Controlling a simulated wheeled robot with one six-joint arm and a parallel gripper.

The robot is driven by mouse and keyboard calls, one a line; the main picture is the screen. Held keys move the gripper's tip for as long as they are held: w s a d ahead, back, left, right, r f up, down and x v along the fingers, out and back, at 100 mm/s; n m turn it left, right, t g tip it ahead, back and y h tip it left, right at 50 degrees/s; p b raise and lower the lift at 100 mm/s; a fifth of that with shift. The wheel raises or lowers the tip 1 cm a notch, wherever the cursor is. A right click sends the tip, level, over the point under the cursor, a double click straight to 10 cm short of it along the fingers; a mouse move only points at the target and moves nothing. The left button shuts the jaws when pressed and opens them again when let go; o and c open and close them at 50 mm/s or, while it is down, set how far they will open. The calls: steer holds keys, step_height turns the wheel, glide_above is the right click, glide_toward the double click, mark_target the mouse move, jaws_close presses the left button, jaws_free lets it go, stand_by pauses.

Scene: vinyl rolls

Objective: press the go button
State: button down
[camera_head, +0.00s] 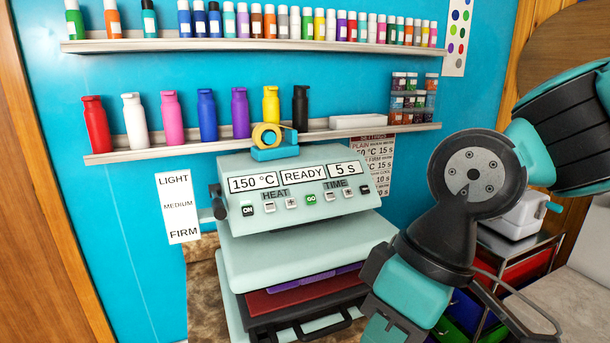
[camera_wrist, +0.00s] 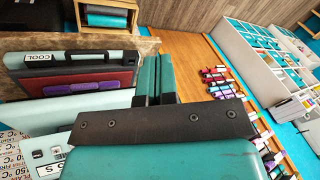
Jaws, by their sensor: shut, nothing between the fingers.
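The green GO button (camera_head: 311,198) is on the sloping front panel of the pale green heat press (camera_head: 290,255), in the middle of the button row. The displays above it read 150 °C, READY and 5 s. The GO button is not visible in that view.
Below the press head lie purple pieces (camera_head: 345,269) and a red layer (camera_head: 300,296). A yellow tape roll (camera_head: 267,136) in a blue dispenser sits just above the press. Shelves with bottles (camera_head: 167,118) line the wall. A drawer cart (camera_head: 515,250) stands right, behind my arm.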

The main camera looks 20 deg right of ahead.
mark_target(311, 200)
steer(key=shift+w, duration=0.1)
steer(key=w+a+t+y+b, duration=0.2)
steer(key=w+a+t+y, duration=0.1)
steer(key=w, duration=0.7)
steer(key=w+d+r+m+t, duration=0.1)
steer(key=w+d+t, duration=0.2)
steer(key=w, duration=0.4)
steer(key=w+d+r+m+t+y+b, duration=0.1)
steer(key=w+d+r+m+t, duration=0.1)
steer(key=w, duration=0.5)
steer(key=w+d+r+m+t+b, duration=0.1)
steer(key=w+d+t, duration=0.3)
steer(key=w+t, duration=0.2)
steer(key=shift+w+d+r+m+t+y, duration=0.3)
steer(key=shift+w+m, duration=0.1)
steer(key=shift+w, duration=0.4)
steer(key=shift+w+a+f, duration=0.1)
steer(key=w+f+b, duration=0.2)
steer(key=w+f, duration=0.4)
steer(key=shift+a, duration=0.35)
steer(key=shift+f, duration=0.15)
